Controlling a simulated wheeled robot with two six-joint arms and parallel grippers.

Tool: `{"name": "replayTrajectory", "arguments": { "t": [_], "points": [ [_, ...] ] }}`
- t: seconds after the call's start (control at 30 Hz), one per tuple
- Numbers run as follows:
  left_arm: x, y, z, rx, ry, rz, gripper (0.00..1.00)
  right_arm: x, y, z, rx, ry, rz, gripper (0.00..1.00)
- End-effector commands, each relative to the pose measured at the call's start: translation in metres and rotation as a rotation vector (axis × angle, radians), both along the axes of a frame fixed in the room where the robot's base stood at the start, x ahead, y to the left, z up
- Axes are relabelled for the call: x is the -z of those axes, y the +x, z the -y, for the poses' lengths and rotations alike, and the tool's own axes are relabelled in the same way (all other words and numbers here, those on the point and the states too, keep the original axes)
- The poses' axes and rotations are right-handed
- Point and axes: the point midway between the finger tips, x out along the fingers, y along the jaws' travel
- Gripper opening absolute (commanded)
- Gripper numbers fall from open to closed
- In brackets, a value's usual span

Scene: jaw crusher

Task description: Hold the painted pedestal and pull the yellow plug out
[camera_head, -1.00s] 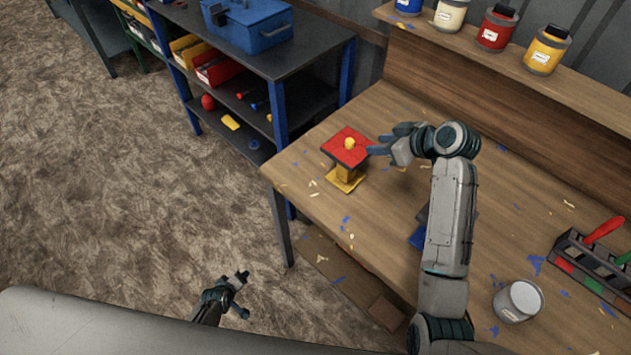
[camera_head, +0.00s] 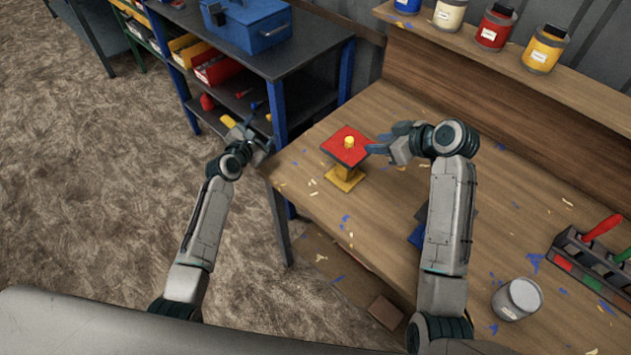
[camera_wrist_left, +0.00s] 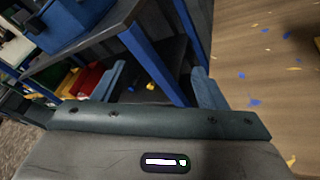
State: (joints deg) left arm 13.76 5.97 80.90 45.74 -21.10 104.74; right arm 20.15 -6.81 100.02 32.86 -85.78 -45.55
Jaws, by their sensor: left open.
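The painted pedestal (camera_head: 345,157) stands upright on the wooden workbench, with a red square top and a yellow stem and base. The yellow plug (camera_head: 349,141) sits in the middle of its red top. My right gripper (camera_head: 372,148) is at the right edge of the red top; whether its fingers are closed on it I cannot tell. My left gripper (camera_head: 252,136) is open and empty, left of the pedestal and off the bench's left corner. In the left wrist view its two fingers (camera_wrist_left: 160,78) are spread apart.
A dark shelf unit (camera_head: 310,58) with blue legs stands close behind my left gripper, with a blue toolbox (camera_head: 248,25) on top. On the bench (camera_head: 400,245) are a grey can (camera_head: 518,299) and a tool rack (camera_head: 590,262). Paint cans line the ledge behind.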

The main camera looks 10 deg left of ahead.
Motion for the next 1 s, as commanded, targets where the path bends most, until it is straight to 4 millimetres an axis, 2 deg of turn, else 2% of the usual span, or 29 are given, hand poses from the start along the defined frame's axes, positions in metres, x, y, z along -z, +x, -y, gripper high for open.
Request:
{"name": "replayTrajectory", "arguments": {
  "t": [0.03,0.1,0.3,0.4,0.5,0.67,1.0],
  "points": [
    [0.015,-0.018,0.026,0.031,-0.063,-0.045,0.65,0.000,0.000,0.000,0.000,0.000,0.000,0.36],
    [0.023,-0.038,0.055,0.072,-0.139,-0.094,0.65,0.000,0.000,0.000,0.000,0.000,0.000,0.36],
    [0.034,-0.095,0.130,0.177,-0.349,-0.232,0.65,0.000,0.000,0.000,0.000,0.000,0.000,0.36],
    [0.034,-0.117,0.154,0.212,-0.425,-0.281,0.65,0.000,0.000,0.000,0.000,0.000,0.000,0.36],
    [0.033,-0.131,0.169,0.234,-0.471,-0.312,0.65,0.000,0.000,0.000,0.000,0.000,0.000,0.36],
    [0.034,-0.133,0.180,0.246,-0.497,-0.330,0.65,0.000,0.000,0.000,0.000,0.000,0.000,0.36],
    [0.050,-0.089,0.211,0.247,-0.497,-0.330,0.65,0.000,0.000,0.000,0.000,0.000,0.000,0.36]
  ]
}}
